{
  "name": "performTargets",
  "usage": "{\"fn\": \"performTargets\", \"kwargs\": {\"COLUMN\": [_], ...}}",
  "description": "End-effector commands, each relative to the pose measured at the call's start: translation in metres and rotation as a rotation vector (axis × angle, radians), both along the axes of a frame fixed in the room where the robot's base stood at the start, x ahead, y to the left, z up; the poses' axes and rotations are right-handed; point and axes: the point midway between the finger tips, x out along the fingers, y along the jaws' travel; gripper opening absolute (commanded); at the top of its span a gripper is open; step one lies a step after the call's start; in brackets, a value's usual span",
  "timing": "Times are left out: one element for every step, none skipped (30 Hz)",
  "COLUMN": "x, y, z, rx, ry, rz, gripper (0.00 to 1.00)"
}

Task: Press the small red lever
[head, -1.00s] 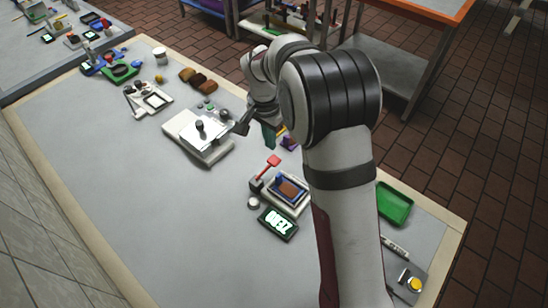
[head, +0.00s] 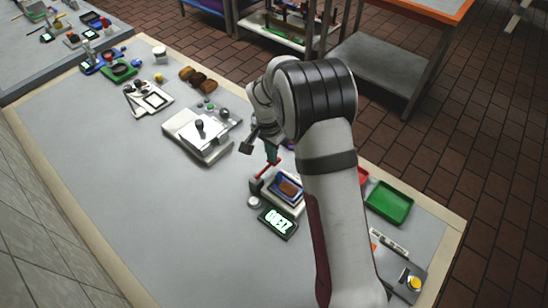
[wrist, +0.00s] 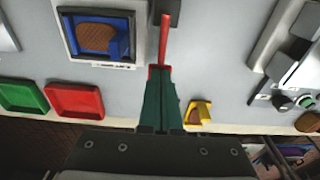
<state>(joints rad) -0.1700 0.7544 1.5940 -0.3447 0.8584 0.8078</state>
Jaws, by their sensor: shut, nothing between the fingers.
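The small red lever (head: 265,171) slants up from a dark block beside a white device (head: 298,208) with a blue frame around a brown slice (head: 289,188). In the wrist view the lever (wrist: 165,38) runs from a dark block toward my fingertips. My gripper (head: 273,153) has green fingers and is shut and empty, at the lever's red end. In the wrist view my gripper (wrist: 158,76) partly covers that end. I cannot tell whether they touch.
A lit green display (head: 278,223) and a small round knob (head: 254,202) stand near the lever. A white machine (head: 190,152) is at upper left. Green (head: 388,202) and red (wrist: 76,101) trays and a yellow piece (wrist: 199,113) lie nearby. The table's left side is clear.

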Motion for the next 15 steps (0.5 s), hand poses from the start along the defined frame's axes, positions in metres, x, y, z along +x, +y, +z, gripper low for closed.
{"fn": "performTargets", "kwargs": {"x": [-0.001,-0.001,-0.001,-0.001,-0.001,0.000,0.000,0.000,-0.001,-0.001,-0.001,-0.003,-0.005,-0.007,-0.011], "y": [0.000,0.000,0.000,0.000,0.000,0.000,0.000,0.000,0.000,0.000,0.001,0.003,0.004,0.007,0.011], "z": [-0.007,-0.010,-0.016,-0.019,-0.023,-0.022,-0.022,-0.022,-0.022,-0.022,-0.021,-0.021,-0.020,-0.019,-0.017], "rx": [0.000,0.000,0.000,0.001,0.001,0.001,0.000,0.000,0.000,0.000,0.001,0.001,0.001,0.000,0.001], "ry": [0.003,0.003,0.004,0.003,0.003,0.002,0.001,0.001,0.001,0.001,0.002,0.002,0.002,0.003,0.002], "rz": [0.000,-0.001,-0.001,-0.001,-0.001,-0.001,-0.001,-0.001,-0.001,-0.001,0.000,0.000,0.000,0.000,0.001], "gripper": [0.00,0.00,0.00,0.00,0.00,0.00,0.00,0.00,0.00,0.00,0.00,0.00,0.00,0.00,0.00]}}
